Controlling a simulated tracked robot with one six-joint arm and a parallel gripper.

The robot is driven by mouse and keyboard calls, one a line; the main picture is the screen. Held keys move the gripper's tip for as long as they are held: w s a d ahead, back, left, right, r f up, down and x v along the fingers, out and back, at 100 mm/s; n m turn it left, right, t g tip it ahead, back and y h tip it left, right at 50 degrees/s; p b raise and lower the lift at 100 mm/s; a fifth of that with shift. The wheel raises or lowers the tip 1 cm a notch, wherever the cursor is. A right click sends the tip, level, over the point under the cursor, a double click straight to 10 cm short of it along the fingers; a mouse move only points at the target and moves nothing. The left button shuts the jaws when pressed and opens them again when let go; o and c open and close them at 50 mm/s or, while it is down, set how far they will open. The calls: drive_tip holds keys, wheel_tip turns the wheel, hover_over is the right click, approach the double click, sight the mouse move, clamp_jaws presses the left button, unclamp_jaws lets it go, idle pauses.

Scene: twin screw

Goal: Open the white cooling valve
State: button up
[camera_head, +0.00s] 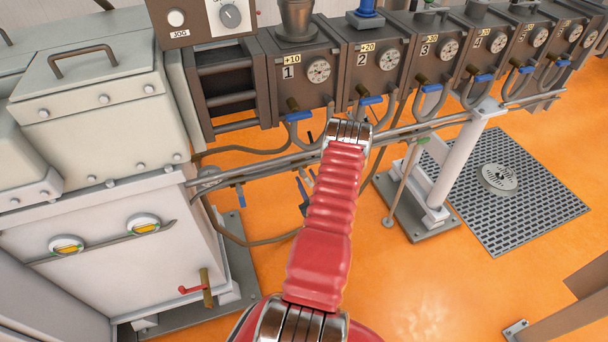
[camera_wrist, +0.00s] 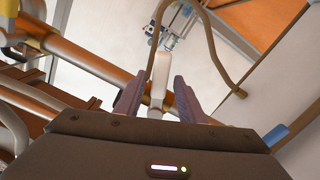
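A white lever handle (camera_wrist: 160,75), likely the cooling valve's, shows in the wrist view, pointing up the picture. My gripper (camera_wrist: 162,82) has its two dark fingers apart, one on each side of the white handle. A narrow gap seems to show beside the handle, so the fingers do not look closed on it. The handle's pivot is hard to make out. In the head view my red arm reaches toward the pipes below the barrel units, and hides the gripper and the white handle.
Blue-handled valves (camera_head: 370,100) line the units numbered 1, 2, 3 and on. A long pipe (camera_head: 270,166) runs below them. In the wrist view a brown hose (camera_wrist: 213,45) curves close right of the fingers, and a copper-coloured pipe (camera_wrist: 85,60) passes at left.

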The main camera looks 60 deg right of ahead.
drive_tip(key=v, duration=1)
drive_tip(key=shift+d, duration=0.1)
drive_tip(key=shift+c, duration=0.4)
